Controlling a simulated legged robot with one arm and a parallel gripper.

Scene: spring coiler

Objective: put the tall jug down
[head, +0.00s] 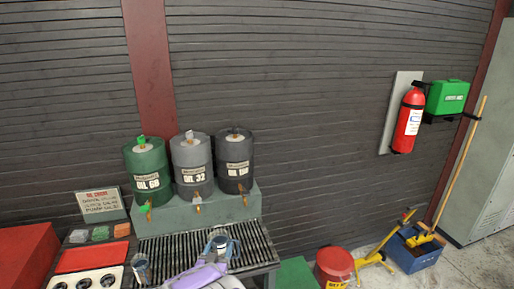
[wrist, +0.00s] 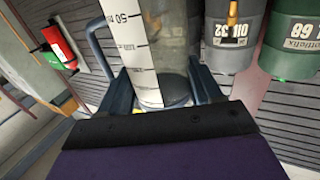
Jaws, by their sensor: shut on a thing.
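The tall jug (wrist: 178,40) is clear, with a white measuring scale and a blue handle at its left in the wrist view. My gripper (wrist: 165,92) is shut on it, one finger on each side. In the head view, the jug (head: 219,241) shows small at my gripper (head: 221,249), over the slatted grate (head: 176,250) at the bottom centre. My purple arm hides part of this area. I cannot tell whether the jug's base touches the grate.
A smaller jug (head: 141,267) stands at the grate's left end. Green (head: 147,172), grey (head: 192,165) and dark (head: 234,163) oil drums with taps stand behind on a ledge. A red bucket (head: 333,267) and blue mop box (head: 415,252) are on the floor at right.

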